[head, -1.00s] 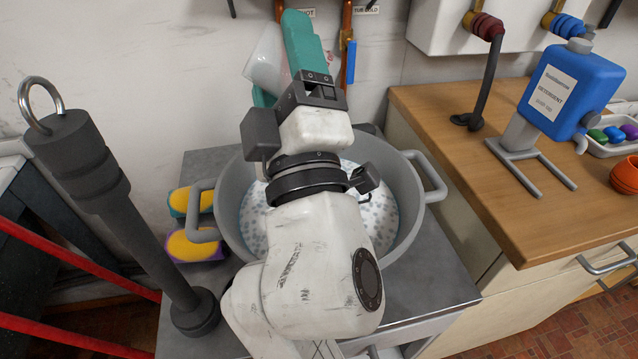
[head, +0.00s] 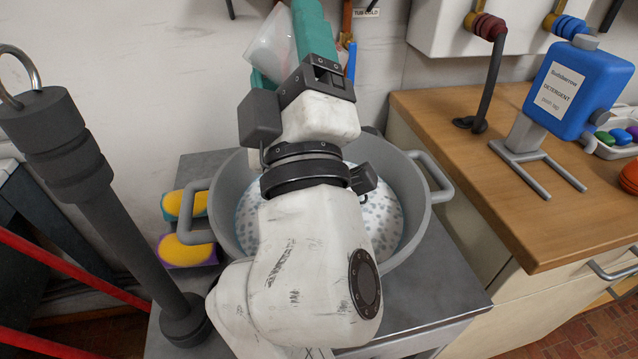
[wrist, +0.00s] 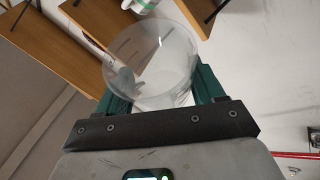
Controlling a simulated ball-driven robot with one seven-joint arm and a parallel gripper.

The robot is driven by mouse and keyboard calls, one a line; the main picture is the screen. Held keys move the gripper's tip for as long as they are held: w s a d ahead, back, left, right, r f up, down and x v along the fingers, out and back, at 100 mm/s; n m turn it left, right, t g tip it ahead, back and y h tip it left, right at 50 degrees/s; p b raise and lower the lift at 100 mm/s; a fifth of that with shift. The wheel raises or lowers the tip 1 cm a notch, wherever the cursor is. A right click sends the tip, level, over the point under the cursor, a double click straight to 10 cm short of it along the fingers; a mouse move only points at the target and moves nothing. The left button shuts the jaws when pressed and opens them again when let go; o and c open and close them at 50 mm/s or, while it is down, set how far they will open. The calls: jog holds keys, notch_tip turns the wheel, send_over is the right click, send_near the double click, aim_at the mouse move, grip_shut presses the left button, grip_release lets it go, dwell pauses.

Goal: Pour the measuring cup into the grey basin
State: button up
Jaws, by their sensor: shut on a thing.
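The clear measuring cup (head: 270,45) is at the top of the head view, leaning and partly hidden by a green finger. It also shows in the wrist view (wrist: 155,62), between the two green fingers. My gripper (wrist: 160,90) is shut on it, and in the head view my gripper (head: 290,50) holds it up near the wall, toward the far side of the basin. I cannot tell what the cup holds. The grey basin (head: 412,190) has two side handles and holds whitish, grey-spotted contents. My arm hides much of its middle.
Two yellow sponges (head: 187,250) lie left of the basin. A dark post (head: 115,210) with a metal ring stands at left, beside red bars (head: 70,270). At right a wooden counter (head: 470,180) bears a blue detergent dispenser (head: 568,90). Pipes run along the wall behind.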

jog(key=shift+d+m+h+b, duration=0.1)
jog(key=shift+m+h+b, duration=0.35)
jog(key=shift+b, duration=0.25)
jog(key=shift+d+r+m+t, duration=0.1)
jog(key=shift+r+m+t, duration=0.2)
jog(key=shift+m, duration=0.05)
jog(key=shift+d+r+m+h+b, duration=0.2)
jog(key=shift+r+m+h+b, duration=0.35)
jog(key=shift+m+h, duration=0.25)
dwell(0.4)
jog(key=n+y+p, duration=0.1)
jog(key=f+n+p, duration=0.1)
jog(key=p, duration=0.1)
jog(key=shift+a+n+y, duration=0.3)
jog(key=shift+a+y, duration=0.05)
jog(key=n+p, duration=0.1)
jog(key=n+g+y+p, duration=0.1)
jog(key=p, duration=0.1)
jog(key=shift+w+a+r+y, duration=0.1)
jog(key=shift+a+y, duration=0.2)
jog(key=shift+a, duration=0.1)
jog(key=shift+a+f+n+p, duration=0.15)
jog(key=shift+f+n+p, duration=0.1)
jog(key=shift+n+p, duration=0.25)
jog(key=shift+f, duration=0.3)
jog(key=shift+g+y, duration=0.3)
